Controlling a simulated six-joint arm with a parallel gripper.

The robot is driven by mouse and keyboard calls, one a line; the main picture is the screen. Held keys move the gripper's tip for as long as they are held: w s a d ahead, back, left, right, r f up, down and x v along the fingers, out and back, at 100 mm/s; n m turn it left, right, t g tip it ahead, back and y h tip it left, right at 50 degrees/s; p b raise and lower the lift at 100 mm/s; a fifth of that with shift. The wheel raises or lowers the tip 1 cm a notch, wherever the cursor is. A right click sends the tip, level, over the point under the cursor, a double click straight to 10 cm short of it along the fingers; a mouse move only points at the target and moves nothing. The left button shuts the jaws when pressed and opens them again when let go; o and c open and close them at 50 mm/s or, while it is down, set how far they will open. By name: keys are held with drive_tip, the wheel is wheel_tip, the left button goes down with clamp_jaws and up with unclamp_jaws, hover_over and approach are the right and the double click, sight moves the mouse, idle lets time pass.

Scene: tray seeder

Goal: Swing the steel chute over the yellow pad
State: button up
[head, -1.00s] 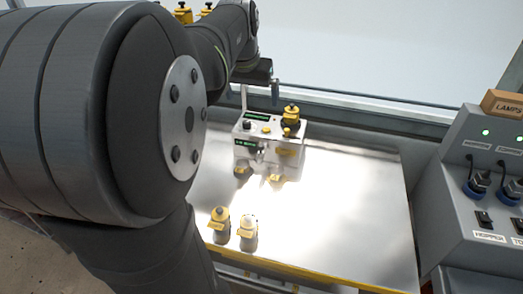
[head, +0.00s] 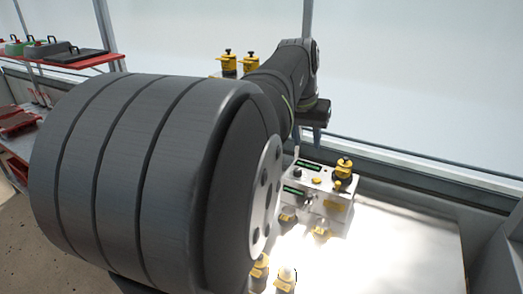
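The white seeder box (head: 325,186) stands on the bright steel table, with green display strips, knobs and a yellow-topped fitting (head: 343,170). Below its front are small grey pieces with yellow parts, one at left (head: 288,216) and one at right (head: 320,231). I cannot tell which part is the steel chute or which yellow patch is the pad; glare washes out this area. My gripper (head: 320,122) hangs at the end of my arm, above and behind the box, apart from the table.
Two yellow-capped bottles (head: 285,280) stand at the table's near edge, partly cut off. Two more yellow fittings (head: 240,64) show behind my arm. A red-edged shelf (head: 60,60) with trays is at far left. The table right of the box is clear.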

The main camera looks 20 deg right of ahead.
drive_tip(key=f+n+g, duration=0.1)
drive_tip(key=f, duration=0.3)
drive_tip(key=f+n+g+h, duration=0.1)
drive_tip(key=f+n+g, duration=0.1)
drive_tip(key=f, duration=0.2)
drive_tip(key=f+n+g+h, duration=0.1)
drive_tip(key=f+n+g, duration=0.1)
drive_tip(key=f, duration=0.2)
drive_tip(key=shift+w+a+f, duration=0.2)
drive_tip(key=shift+w+f, duration=0.05)
drive_tip(key=shift+c, duration=0.3)
drive_tip(key=n+t+h, duration=0.3)
drive_tip(key=n+h, duration=1)
drive_tip(key=n, duration=0.8)
approach(310, 201)
drive_tip(key=w+d, duration=0.1)
drive_tip(key=d, duration=1.1)
drive_tip(key=shift+r, duration=0.45)
clamp_jaws()
